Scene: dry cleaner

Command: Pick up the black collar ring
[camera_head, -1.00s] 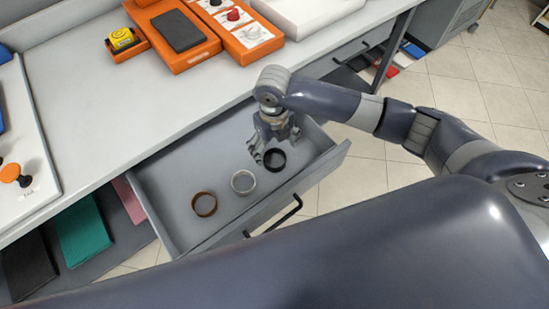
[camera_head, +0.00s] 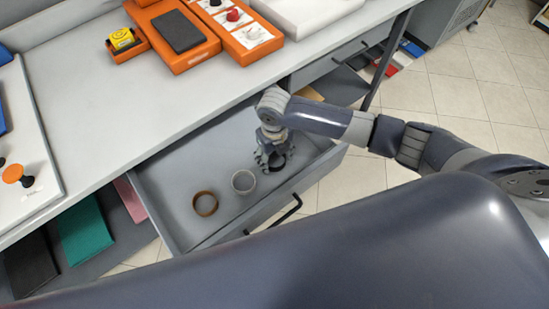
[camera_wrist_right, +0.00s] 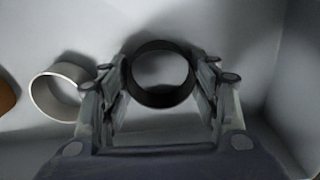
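The black collar ring (camera_wrist_right: 162,104) lies in the open drawer, at its right end in the head view (camera_head: 286,153). My right gripper (camera_head: 274,161) is down in the drawer right at the ring and hides part of it. In the right wrist view the right gripper (camera_wrist_right: 162,90) has its fingers apart, one on each side of the black ring. The fingers look very close to the ring's sides; whether they touch it cannot be told. My left gripper is not in view.
A white ring (camera_head: 243,182) and a brown ring (camera_head: 205,204) lie left of the black one in the drawer (camera_head: 180,185). The drawer walls stand close around my right gripper. The counter (camera_head: 110,115) is above and behind, its middle clear.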

